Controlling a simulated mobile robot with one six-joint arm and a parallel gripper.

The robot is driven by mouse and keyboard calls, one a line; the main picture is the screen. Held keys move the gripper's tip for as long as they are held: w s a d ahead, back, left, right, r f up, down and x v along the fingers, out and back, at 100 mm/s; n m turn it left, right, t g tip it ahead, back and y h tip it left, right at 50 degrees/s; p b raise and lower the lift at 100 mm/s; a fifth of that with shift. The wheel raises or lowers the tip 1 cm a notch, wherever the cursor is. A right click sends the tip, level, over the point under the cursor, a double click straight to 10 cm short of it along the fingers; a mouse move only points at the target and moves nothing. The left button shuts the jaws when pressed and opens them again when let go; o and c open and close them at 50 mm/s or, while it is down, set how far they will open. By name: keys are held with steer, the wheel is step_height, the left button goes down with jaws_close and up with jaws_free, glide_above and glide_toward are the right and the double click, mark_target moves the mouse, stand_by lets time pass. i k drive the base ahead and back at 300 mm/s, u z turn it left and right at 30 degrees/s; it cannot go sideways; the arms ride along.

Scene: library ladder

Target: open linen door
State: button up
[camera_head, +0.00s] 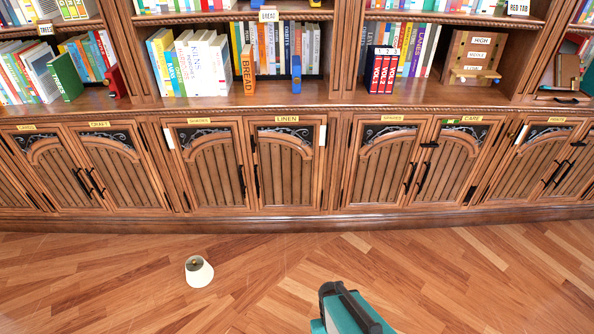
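The linen door (288,168) is the right-hand door of a wooden cabinet pair below the bookshelf, under a yellow LINEN label (287,119). It looks shut. A dark vertical handle (257,182) is near its left edge, and a small dark fitting (253,145) sits above that. A white strip (322,135) is at its upper right edge. My gripper (335,288) seems to be the dark end of my teal arm at the bottom centre. It is over the floor, well short of the door. Its fingers cannot be made out.
The neighbouring left door (208,170) looks shut, as do the spares door (382,165) and care door (455,165). Books fill the shelves above.

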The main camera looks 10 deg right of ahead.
mark_target(287, 165)
steer(key=k, duration=0.5)
steer(key=u, duration=0.25)
steer(key=i, duration=0.9)
steer(key=u, duration=0.65)
